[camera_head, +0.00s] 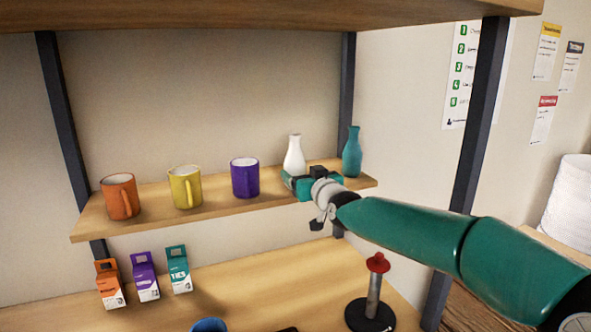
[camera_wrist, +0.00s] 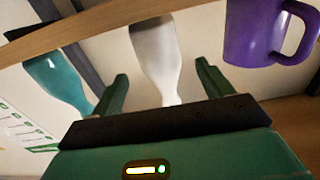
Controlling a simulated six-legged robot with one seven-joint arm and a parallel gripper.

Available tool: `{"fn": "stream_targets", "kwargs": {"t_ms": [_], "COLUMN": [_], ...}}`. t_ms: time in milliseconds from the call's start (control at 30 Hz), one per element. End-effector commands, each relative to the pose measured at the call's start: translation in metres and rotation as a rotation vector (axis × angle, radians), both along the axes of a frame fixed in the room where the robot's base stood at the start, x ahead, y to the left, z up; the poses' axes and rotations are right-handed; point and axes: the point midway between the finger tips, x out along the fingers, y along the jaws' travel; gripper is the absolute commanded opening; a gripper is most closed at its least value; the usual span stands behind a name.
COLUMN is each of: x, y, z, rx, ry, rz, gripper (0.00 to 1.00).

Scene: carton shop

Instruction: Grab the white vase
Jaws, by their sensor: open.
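The white vase (camera_head: 294,154) stands upright near the right end of the middle shelf, its lower part hidden behind my gripper (camera_head: 291,181) in the head view. In the wrist view, which is turned upside down, the white vase (camera_wrist: 154,50) shows between the two green fingers of my gripper (camera_wrist: 163,69). The fingers are apart, one on each side of it, with gaps visible. I cannot tell how deep the vase sits between them.
A teal vase (camera_head: 352,152) stands close on the right. A purple mug (camera_head: 245,178), yellow mug (camera_head: 185,187) and orange mug (camera_head: 120,197) line the shelf (camera_head: 215,207) leftward. Dark posts (camera_head: 347,80) frame it. Below are small cartons (camera_head: 144,277) and a red-topped stand (camera_head: 374,285).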

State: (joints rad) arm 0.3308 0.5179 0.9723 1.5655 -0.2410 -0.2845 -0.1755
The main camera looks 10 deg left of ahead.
Motion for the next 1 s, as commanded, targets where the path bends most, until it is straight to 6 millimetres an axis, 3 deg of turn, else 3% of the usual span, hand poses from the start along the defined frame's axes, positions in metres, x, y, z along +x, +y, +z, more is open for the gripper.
{"fn": "stream_targets", "kwargs": {"t_ms": [600, 867, 1000], "x": [0.048, 0.050, 0.050], "y": [0.036, 0.036, 0.036], "z": [-0.006, -0.006, -0.006], "rx": [0.000, -0.001, -0.001], "ry": [0.001, 0.002, 0.002], "rz": [0.001, 0.000, 0.000], "gripper": [0.79, 0.79, 0.51]}}
